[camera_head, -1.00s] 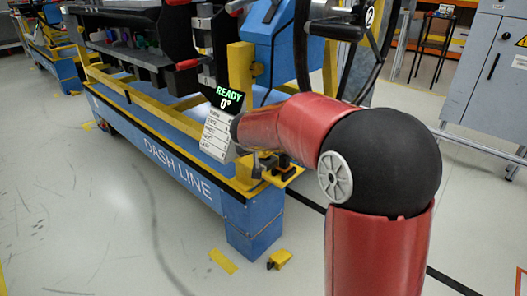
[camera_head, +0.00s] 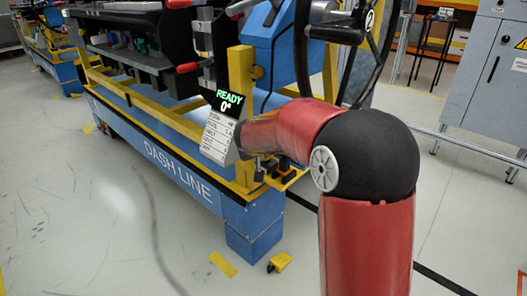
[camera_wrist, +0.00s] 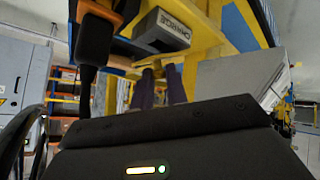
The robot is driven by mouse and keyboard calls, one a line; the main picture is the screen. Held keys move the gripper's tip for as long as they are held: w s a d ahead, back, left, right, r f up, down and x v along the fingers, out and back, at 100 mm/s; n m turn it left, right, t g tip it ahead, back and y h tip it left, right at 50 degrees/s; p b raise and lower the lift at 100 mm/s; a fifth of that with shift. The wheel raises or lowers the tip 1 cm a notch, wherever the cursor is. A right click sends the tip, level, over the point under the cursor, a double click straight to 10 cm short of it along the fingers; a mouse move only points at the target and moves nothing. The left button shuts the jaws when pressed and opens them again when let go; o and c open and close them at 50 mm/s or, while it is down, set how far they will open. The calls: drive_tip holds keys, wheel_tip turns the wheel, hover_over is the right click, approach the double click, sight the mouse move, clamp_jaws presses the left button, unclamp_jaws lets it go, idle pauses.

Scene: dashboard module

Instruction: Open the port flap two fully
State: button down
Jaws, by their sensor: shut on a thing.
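My gripper shows in the wrist view (camera_wrist: 161,82) as two dark fingers close together, reaching up to the yellow frame. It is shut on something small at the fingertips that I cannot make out. A grey box marked CHARGE (camera_wrist: 165,30) sits just beyond the fingertips. I cannot clearly pick out port flap two or its angle. In the head view my red and black arm hides the gripper, at the near end of the blue bench. A black display (camera_head: 229,98) there reads READY 0°.
The blue DASH LINE bench (camera_head: 178,165) with its yellow frame stands at the left. A grey cabinet (camera_head: 490,75) is at the right. The near floor is mostly clear.

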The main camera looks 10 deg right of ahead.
drive_tip(key=shift+w+a+r+g+p, duration=0.25)
drive_tip(key=shift+r+p, duration=0.3)
drive_tip(key=shift+p, duration=0.65)
drive_tip(key=shift+w+a+r+n+g+h+p, duration=0.1)
drive_tip(key=shift+w+r+n+g+h+p, duration=0.1)
drive_tip(key=shift+n+g+h+p, duration=0.45)
drive_tip(key=shift+w+a+g+p, duration=0.3)
drive_tip(key=shift+g+p, duration=0.1)
drive_tip(key=shift+p, duration=0.75)
drive_tip(key=shift+w+f+g+h+p, duration=0.15)
drive_tip(key=shift+g+h+p, duration=0.15)
drive_tip(key=shift+h, duration=0.15)
drive_tip(key=shift+f, duration=0.1)
drive_tip(key=c, duration=1.4)
unclamp_jaws()
